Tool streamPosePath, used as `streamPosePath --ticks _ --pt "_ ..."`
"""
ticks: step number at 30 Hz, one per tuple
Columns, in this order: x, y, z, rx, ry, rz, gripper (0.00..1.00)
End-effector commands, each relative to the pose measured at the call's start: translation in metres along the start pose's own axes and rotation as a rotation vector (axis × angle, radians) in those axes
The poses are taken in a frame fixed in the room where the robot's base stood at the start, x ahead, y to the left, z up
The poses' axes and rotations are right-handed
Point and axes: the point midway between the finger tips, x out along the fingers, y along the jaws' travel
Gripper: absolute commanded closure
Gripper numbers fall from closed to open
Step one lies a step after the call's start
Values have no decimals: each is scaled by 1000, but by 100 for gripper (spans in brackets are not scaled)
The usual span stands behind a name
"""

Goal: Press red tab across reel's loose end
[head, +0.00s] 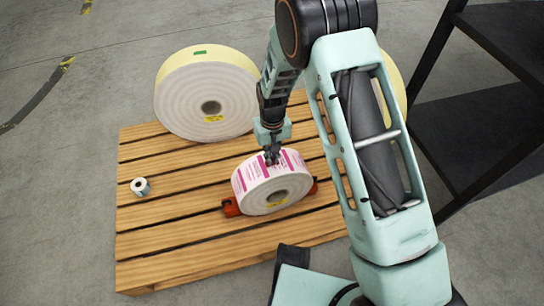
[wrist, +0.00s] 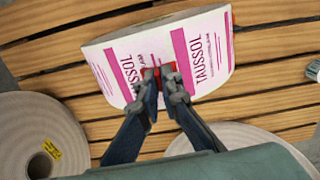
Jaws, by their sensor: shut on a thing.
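The reel (head: 252,176) stands on edge on the pallet, its outer face white with magenta print. In the wrist view the reel's printed face (wrist: 205,45) lies right beyond my fingertips and reads TAUSSOL. My gripper (head: 271,156) is at the top of the reel, pointing down. In the wrist view my gripper (wrist: 161,85) is shut on the small red tab (wrist: 158,71), which shows between and just past the fingertips against the printed face. I cannot tell whether the tab touches the reel. The fingers partly hide the tab, and I cannot make out the loose end.
Orange-red supports (head: 231,208) flank the reel's base on the wooden pallet (head: 150,262). A large pale roll (head: 180,95) stands behind, another partly behind my arm. A small roll (head: 140,187) sits at left. A dark shelf (head: 480,130) stands at right.

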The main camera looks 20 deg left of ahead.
Motion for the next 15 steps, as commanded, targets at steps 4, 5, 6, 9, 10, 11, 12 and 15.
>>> streamPosePath --ticks 4,5,6,9,10,11,12,15 --pt "4 0 1 0 -2 0 100" --pt "4 0 1 0 -2 0 100" --pt "4 0 1 0 -2 0 100" --pt "4 0 1 0 -2 0 100" --pt "4 0 1 0 -3 0 100" --pt "4 0 1 0 -3 0 100" --pt "4 0 1 0 -3 0 100" --pt "4 0 2 0 -3 0 92"
